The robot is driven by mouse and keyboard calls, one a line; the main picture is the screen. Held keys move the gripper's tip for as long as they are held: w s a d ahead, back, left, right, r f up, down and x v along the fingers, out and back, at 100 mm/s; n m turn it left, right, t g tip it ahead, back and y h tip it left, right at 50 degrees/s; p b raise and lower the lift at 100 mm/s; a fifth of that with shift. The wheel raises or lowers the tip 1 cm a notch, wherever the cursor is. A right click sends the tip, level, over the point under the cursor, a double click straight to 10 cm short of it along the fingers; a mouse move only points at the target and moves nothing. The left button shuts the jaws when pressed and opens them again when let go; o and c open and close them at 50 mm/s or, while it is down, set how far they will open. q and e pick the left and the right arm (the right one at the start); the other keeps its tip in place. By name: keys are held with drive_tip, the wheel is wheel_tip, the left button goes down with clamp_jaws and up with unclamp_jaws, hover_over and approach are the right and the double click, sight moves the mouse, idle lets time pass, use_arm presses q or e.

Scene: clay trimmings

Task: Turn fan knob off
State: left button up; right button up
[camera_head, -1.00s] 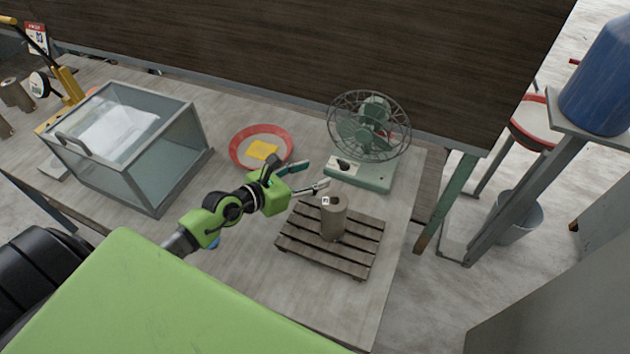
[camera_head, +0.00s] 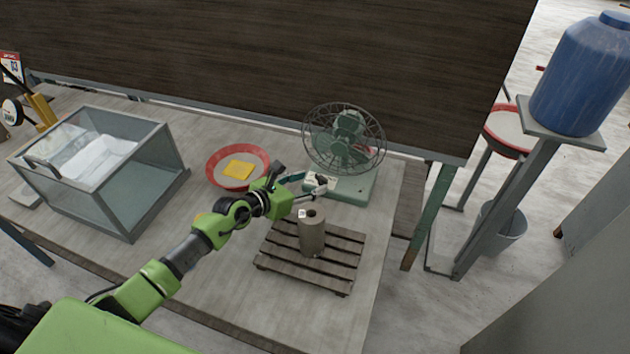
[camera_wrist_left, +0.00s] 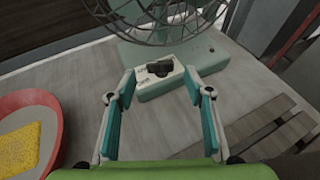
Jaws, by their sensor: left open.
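The green desk fan (camera_head: 344,150) stands at the back right of the table, with a round wire cage and a pale green base. In the left wrist view its base (camera_wrist_left: 204,54) carries a light plate with a black fan knob (camera_wrist_left: 160,68). In the head view my left gripper (camera_head: 318,188) is at the front left of the fan base and covers the knob area. In the left wrist view the left gripper (camera_wrist_left: 162,88) is open, its fingers spread to either side of the knob, which lies just beyond the fingertips. My right gripper is not in view.
A wooden slatted pallet (camera_head: 280,262) with a grey clay cylinder (camera_head: 312,236) stands just in front of the fan. A red dish (camera_head: 216,181) with a yellow sponge (camera_head: 238,169) lies to the left. A glass case (camera_head: 150,190) stands further left.

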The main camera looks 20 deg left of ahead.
sight(320, 179)
use_arm(q)
drive_tip(key=shift+x, duration=1.65)
drive_tip(key=c, duration=0.9)
drive_tip(key=shift+c, duration=1)
drive_tip(key=r+n+y+p, duration=0.1)
drive_tip(key=p, duration=0.4)
drive_tip(key=shift+t, duration=0.3)
drive_tip(key=shift+d+f+n+y+p, duration=0.1)
drive_tip(key=shift+f+n+y+p, duration=0.25)
drive_tip(key=shift+p, duration=0.3)
